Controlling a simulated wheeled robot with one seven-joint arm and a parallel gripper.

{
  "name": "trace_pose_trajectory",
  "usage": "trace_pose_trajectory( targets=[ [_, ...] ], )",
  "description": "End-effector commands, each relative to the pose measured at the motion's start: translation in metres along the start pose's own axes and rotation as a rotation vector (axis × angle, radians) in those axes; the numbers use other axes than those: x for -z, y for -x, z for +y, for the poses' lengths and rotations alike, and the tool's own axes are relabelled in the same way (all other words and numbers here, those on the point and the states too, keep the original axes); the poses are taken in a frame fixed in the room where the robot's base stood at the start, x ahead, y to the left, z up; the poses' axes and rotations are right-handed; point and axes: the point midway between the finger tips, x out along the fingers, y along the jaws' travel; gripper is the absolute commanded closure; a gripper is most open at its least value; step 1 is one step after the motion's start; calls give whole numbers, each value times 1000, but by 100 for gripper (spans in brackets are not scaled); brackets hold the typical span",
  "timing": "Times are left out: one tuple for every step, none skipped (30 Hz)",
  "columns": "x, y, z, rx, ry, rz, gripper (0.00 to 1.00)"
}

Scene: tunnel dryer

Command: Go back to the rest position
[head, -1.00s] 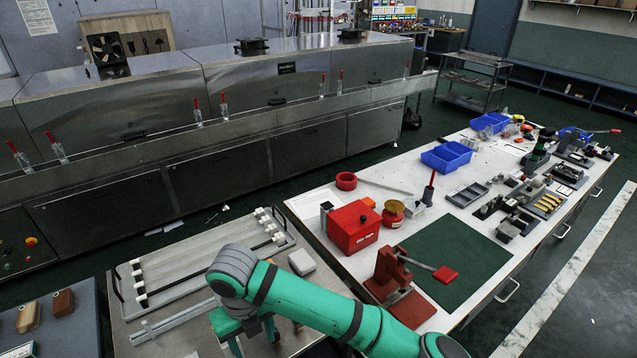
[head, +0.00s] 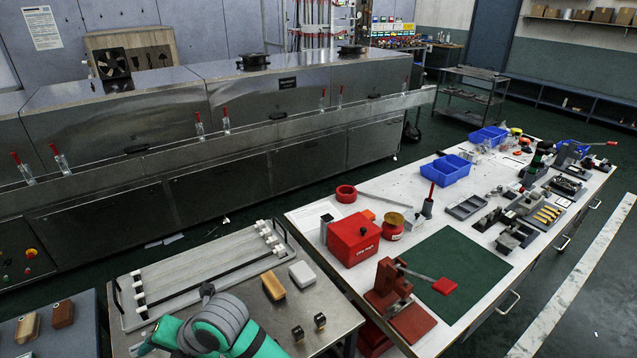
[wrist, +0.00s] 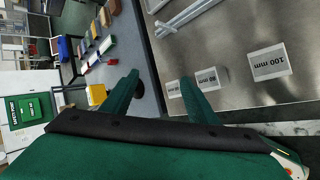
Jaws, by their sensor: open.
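My gripper (wrist: 160,88) is open in the wrist view, with its two green fingers apart and nothing between them. It hangs over the edge of a metal table (wrist: 230,40), beside white blocks, one marked "100 mm" (wrist: 269,62). In the head view my green arm is folded low at the bottom left, in front of that table (head: 245,245); the fingers are not clearly seen there. A tan wooden block (head: 273,286) and a pale grey block (head: 302,274) lie on the table, apart from the arm.
A tray with white-ended rods (head: 215,262) lies on the metal table. Two small black-topped pieces (head: 298,333) stand near its front edge. The white workbench at right holds a red box (head: 352,238), a red press (head: 392,283) and a green mat (head: 455,270). A long steel dryer (head: 290,95) runs behind.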

Motion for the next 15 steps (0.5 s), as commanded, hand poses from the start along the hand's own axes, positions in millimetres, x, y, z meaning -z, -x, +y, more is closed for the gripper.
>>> trace_pose_trajectory(
  targets=[
    [2,-5,13,-69,-72,-14,46],
    [1,-6,20,-108,-117,-26,46],
    [0,-7,29,-160,-178,-42,46],
    [-1,-7,35,-199,-224,-52,46],
    [-2,-7,40,-237,-270,-62,46],
    [-4,-6,47,-287,-333,-75,46],
    [-6,-6,51,-322,-381,-84,46],
    [-7,-6,54,-358,-428,-90,46],
    [-10,-4,58,-404,-493,-102,46],
    [-11,-3,60,-439,-540,-109,46],
    [-13,-2,61,-473,-589,-117,46],
    [-15,0,62,-517,-654,-126,46],
    [-17,1,62,-549,-703,-135,46],
    [-19,3,60,-580,-753,-142,46],
    [-22,5,58,-621,-817,-152,46]
  ],
)
